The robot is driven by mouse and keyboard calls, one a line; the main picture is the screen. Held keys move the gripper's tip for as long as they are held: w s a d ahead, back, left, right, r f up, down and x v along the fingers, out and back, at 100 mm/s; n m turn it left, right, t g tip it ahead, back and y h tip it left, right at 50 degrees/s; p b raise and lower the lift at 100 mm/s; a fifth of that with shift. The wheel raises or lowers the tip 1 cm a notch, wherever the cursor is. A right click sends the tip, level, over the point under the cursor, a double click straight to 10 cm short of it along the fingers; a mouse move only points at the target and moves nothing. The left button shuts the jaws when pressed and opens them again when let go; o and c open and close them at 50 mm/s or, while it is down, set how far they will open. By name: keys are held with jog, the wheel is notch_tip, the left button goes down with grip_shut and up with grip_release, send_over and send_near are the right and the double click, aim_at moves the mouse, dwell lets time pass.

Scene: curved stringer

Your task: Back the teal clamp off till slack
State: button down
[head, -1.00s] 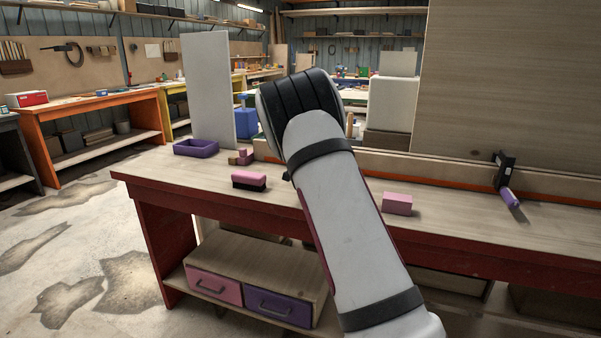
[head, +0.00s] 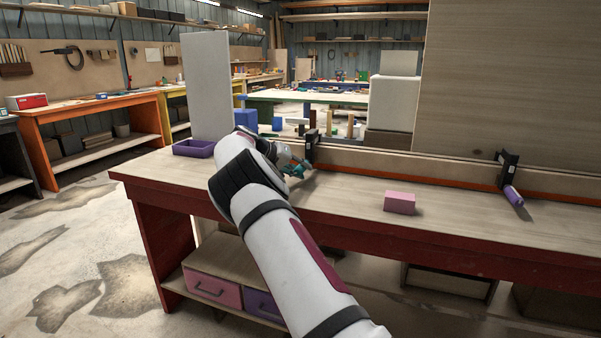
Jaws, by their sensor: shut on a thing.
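The teal clamp (head: 311,148) stands at the back of the red bench, with its dark bar upright against a long pale wooden strip (head: 400,167). Its teal handle (head: 298,171) points down toward the front left. My gripper (head: 291,164) is at this handle and shut on it; my arm reaches in from the lower right and hides part of the gripper. The finger contact is small and hard to make out. Whether the clamp's screw presses on the strip cannot be told.
A second clamp (head: 508,168) with a purple handle is on the strip at the right. A pink block (head: 400,202) lies on the bench (head: 460,214). A purple tray (head: 193,148) and a grey upright panel (head: 207,85) are at the left. The bench between block and purple clamp is clear.

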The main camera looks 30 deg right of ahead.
jog(key=shift+f+n+g+h+b, duration=0.1)
jog(key=shift+n+g+h+b, duration=0.55)
jog(key=shift+h, duration=0.25)
jog(key=shift+d, duration=0.1)
jog(key=c, duration=1.3)
grip_release()
jog(key=shift+c, duration=0.2)
jog(key=v, duration=1.2)
